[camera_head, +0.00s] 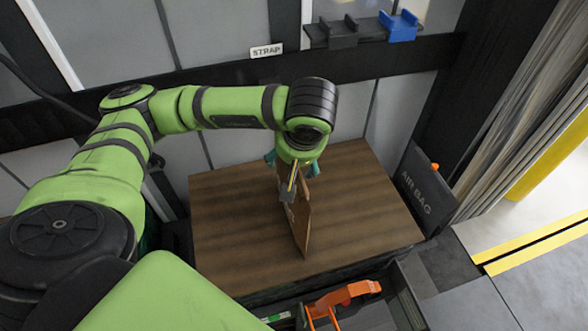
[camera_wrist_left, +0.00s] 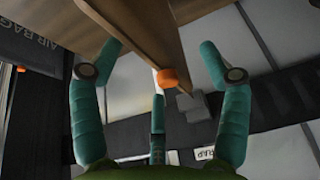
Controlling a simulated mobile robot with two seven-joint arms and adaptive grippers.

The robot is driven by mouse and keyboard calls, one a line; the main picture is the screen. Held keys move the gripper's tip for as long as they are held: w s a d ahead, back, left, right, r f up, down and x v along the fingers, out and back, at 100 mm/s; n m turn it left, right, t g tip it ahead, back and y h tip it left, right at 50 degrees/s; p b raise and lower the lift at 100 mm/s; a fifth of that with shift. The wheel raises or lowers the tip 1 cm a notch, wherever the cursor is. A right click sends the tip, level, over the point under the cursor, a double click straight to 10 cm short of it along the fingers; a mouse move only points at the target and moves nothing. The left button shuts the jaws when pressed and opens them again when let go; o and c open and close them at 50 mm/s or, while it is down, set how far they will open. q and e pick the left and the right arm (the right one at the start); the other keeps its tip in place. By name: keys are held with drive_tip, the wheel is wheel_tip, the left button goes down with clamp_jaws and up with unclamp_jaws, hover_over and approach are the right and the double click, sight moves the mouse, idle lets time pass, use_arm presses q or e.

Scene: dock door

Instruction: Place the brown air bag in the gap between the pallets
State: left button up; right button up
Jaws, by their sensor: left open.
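The brown air bag (camera_head: 302,222) stands upright as a thin panel amid the brown wood-grain load tops (camera_head: 225,225) in the head view. I cannot tell how far it sits down in the gap. In the left wrist view, the brown air bag (camera_wrist_left: 150,32) has an orange cap (camera_wrist_left: 167,78) at its near end. My left gripper (camera_head: 294,162) is over the upper end of the bag. My right gripper is in neither view.
A dark holder marked AIR BAG (camera_head: 415,192) stands at the right of the load. A tray (camera_head: 408,300) with an orange tool (camera_head: 345,295) is in front. A STRAP label (camera_head: 266,50), a grey bracket (camera_head: 338,33) and a blue bracket (camera_head: 399,26) are on the back wall.

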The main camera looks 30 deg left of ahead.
use_arm(q)
drive_tip(key=p+x, duration=0.2)
drive_tip(key=x, duration=0.4)
drive_tip(key=shift+w+f, duration=0.2)
drive_tip(key=shift+w, duration=0.15)
clamp_jaws()
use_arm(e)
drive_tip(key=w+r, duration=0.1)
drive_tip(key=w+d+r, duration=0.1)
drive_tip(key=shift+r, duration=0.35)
